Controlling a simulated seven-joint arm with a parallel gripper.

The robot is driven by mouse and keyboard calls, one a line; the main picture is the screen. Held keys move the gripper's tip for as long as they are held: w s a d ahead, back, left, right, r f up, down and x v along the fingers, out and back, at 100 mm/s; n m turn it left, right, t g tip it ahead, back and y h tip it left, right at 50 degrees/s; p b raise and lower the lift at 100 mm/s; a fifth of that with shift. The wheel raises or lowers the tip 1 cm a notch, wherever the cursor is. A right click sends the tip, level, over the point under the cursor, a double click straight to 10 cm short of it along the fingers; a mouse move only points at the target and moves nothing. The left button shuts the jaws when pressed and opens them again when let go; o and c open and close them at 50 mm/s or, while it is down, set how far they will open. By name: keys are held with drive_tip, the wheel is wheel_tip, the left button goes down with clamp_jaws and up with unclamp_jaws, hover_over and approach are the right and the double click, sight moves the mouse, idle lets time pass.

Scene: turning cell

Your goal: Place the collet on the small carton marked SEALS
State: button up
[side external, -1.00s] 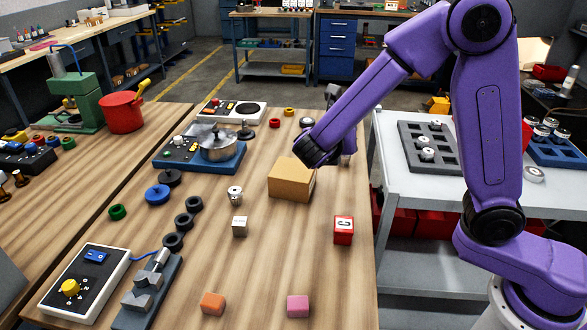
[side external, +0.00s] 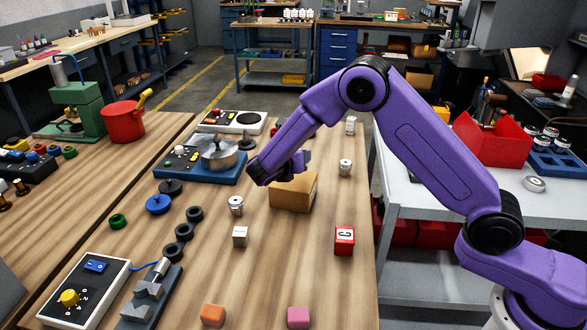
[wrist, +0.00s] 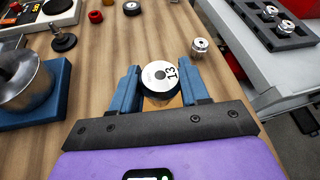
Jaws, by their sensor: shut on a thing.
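My gripper is shut on the collet (wrist: 160,80), a round piece with a pale top face, a centre hole and a black 13. In the wrist view the blue fingers of my gripper (wrist: 160,72) stand on either side of it. The small carton (side external: 291,194) is a plain brown box on the wooden bench; no SEALS marking is readable. In the side view my gripper (side external: 303,160) is above the carton's far side, mostly hidden by my arm, and the collet cannot be made out. A brown patch shows just below the collet in the wrist view; contact cannot be told.
Metal cylinders stand left (side external: 236,205) and right (side external: 345,168) of the carton. A blue unit with a metal pot (side external: 218,153) is behind left. The bench between the front cubes is clear.

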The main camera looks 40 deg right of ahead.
drive_tip(key=shift+w+f, duration=0.35)
drive_tip(key=shift+f, duration=1.6)
drive_tip(key=shift+f, duration=0.15)
drive_tip(key=o, duration=1.2)
drive_tip(key=shift+c, duration=0.2)
drive_tip(key=shift+s+a+r, duration=0.1)
drive_tip(key=shift+a+r, duration=0.15)
drive_tip(key=shift+r, duration=0.05)
drive_tip(key=v, duration=1.1)
drive_tip(key=shift+a, duration=0.2)
drive_tip(key=shift+s+r, duration=0.1)
drive_tip(key=shift+s, duration=0.05)
